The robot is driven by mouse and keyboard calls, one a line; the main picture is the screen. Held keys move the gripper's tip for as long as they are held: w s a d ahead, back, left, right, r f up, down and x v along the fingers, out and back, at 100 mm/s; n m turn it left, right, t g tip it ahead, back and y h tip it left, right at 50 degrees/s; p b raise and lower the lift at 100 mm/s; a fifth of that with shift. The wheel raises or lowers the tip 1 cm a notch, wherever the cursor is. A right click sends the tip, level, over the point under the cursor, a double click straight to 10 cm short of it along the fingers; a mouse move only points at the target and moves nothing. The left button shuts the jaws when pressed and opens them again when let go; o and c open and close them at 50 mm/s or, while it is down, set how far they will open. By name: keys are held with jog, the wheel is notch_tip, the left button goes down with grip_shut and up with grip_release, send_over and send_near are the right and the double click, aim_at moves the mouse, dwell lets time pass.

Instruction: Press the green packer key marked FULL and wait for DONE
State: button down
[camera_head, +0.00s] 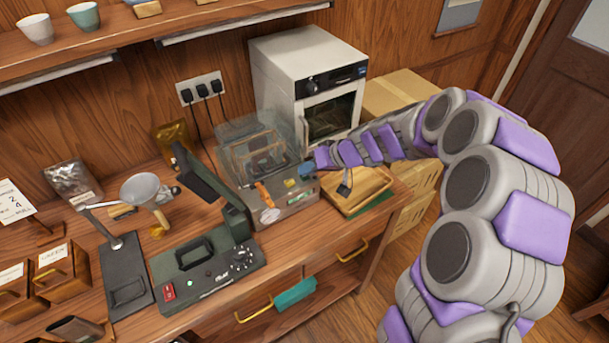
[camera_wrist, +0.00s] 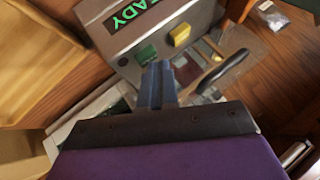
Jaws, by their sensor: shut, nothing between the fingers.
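The grey packer (camera_head: 298,204) stands at the back of the bench under a clear cover. In the wrist view its panel (camera_wrist: 125,42) shows a lit green display (camera_wrist: 130,14) with the letters "ADY", the rest cut off. Below the display are a green key (camera_wrist: 146,53) and a yellow key (camera_wrist: 181,34). No marking is readable on the green key. My gripper (camera_wrist: 156,66) is shut and empty, its tips right beside the green key and covering its near edge. I cannot tell whether they touch. In the head view the arm reaches the packer's right side.
A wooden tray (camera_head: 379,192) lies right of the packer, below my arm. A white oven (camera_head: 275,72) stands behind. A dark green sealer (camera_head: 160,268) and a lamp with a round head (camera_head: 139,187) occupy the left bench. Cardboard boxes (camera_head: 398,88) stand at right.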

aim_at(308, 177)
dwell(0.6)
jog(key=shift+r, duration=0.8)
jog(key=shift+r+p, duration=1.2)
jog(key=shift+r, duration=1.35)
jog(key=s+d+r+m+g+h, duration=0.1)
jog(key=s+d+r+g+h, duration=0.15)
jog(key=s, duration=1.05)
jog(key=s+d+r+g+h, duration=0.15)
jog(key=s+d, duration=0.25)
jog(key=s, duration=0.9)
jog(key=s+d+m+h, duration=0.2)
jog(key=s+d, duration=0.2)
jog(key=s, duration=0.2)
jog(key=s+d+m+g+h, duration=0.1)
jog(key=s+d+m+h, duration=0.1)
jog(key=s+d, duration=0.2)
jog(key=s, duration=0.3)
jog(key=shift+s+d+f+h, duration=0.25)
jog(key=shift+s+d+h, duration=0.05)
jog(key=shift+d, duration=0.1)
